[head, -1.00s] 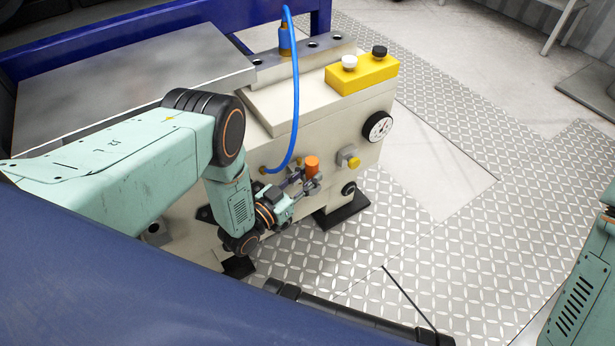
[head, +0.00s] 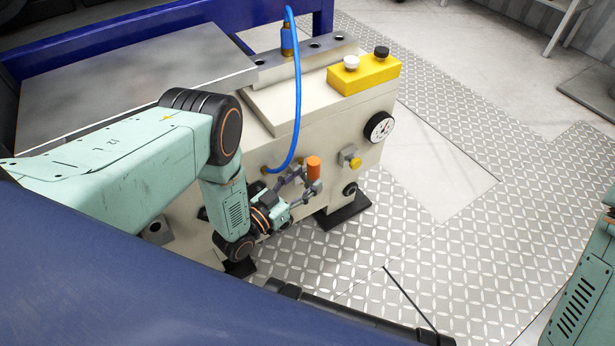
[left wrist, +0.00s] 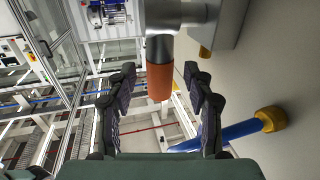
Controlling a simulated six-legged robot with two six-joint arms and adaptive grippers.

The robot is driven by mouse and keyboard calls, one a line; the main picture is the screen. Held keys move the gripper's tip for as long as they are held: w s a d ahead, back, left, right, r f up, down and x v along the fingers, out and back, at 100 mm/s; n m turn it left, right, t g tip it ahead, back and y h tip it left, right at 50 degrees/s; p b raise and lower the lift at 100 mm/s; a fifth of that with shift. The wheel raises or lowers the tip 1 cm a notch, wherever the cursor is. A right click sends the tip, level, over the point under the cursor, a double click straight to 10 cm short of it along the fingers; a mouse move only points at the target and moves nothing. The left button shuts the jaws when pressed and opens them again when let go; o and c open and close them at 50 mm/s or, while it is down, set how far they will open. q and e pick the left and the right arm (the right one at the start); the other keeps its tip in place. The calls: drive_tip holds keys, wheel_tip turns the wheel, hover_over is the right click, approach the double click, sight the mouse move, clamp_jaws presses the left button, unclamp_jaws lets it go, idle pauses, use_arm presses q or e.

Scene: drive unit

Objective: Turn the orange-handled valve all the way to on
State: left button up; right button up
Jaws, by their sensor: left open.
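The orange valve handle (head: 314,168) stands out from the front of the cream drive unit (head: 335,130). My left gripper (head: 301,186) is open, with its fingers spread at the handle's near side. In the left wrist view the orange handle (left wrist: 160,82), on a dark stem, shows between the two open fingers, with a gap on each side. How deep it sits between the fingertips is hard to tell. The valve body behind it is partly hidden. My right gripper is out of view; only part of the right arm shows at the right edge.
A blue hose (head: 298,100) runs down to a fitting left of the valve. A yellow knob (head: 355,162), a dial gauge (head: 380,127) and a yellow button box (head: 363,74) are to the right.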

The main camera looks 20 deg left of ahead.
use_arm(q)
drive_tip(key=v, duration=1)
drive_tip(key=shift+s, duration=0.15)
idle(1.0)
